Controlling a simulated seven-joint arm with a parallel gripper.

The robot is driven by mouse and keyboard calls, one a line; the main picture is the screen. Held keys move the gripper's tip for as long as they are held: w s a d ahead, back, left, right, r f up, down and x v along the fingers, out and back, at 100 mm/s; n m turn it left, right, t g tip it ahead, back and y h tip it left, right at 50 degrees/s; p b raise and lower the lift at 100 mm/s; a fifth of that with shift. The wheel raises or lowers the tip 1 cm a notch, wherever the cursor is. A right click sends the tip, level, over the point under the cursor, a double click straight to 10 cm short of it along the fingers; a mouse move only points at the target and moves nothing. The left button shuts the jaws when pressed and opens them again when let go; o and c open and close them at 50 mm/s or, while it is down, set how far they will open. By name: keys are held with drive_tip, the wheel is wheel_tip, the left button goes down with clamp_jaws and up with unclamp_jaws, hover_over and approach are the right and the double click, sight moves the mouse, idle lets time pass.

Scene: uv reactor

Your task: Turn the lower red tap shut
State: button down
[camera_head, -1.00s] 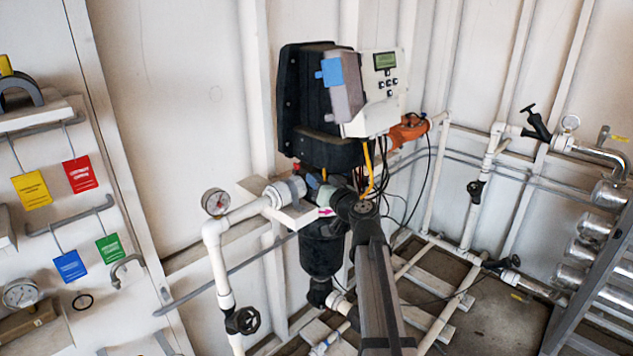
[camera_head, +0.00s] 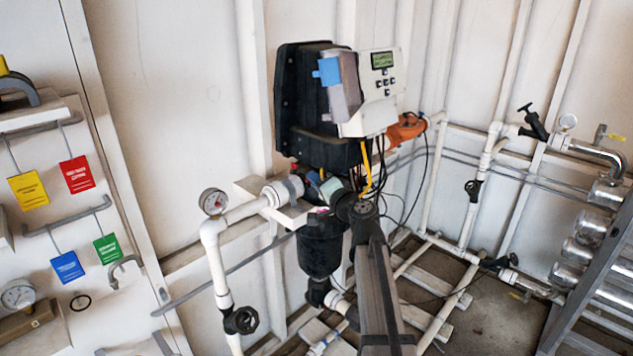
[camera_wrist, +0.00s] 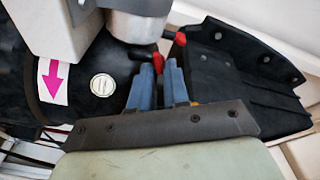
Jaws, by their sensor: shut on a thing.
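Two red-tipped taps show in the wrist view, close together beside a grey metal cylinder (camera_wrist: 140,22). One red tap (camera_wrist: 158,63) sits between the blue fingertips of my gripper (camera_wrist: 159,78), which is shut on it. The other red tap (camera_wrist: 180,38) is just beyond the fingers, apart from them. The turned wrist view does not clearly show which one is lower. In the head view, my gripper (camera_head: 314,180) is at the black unit under the control box, and my arm hides most of the taps.
A white label with a pink arrow (camera_wrist: 53,80) and a round cap (camera_wrist: 102,85) are on the black body beside my fingers. A black housing (camera_wrist: 245,75) is close on the other side. In the head view, a pressure gauge (camera_head: 213,201) and white pipes stand at the left.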

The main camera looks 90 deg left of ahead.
drive_tip(key=shift+f+m, duration=0.1)
drive_tip(key=shift+m, duration=0.4)
drive_tip(key=c, duration=1.1)
unclamp_jaws()
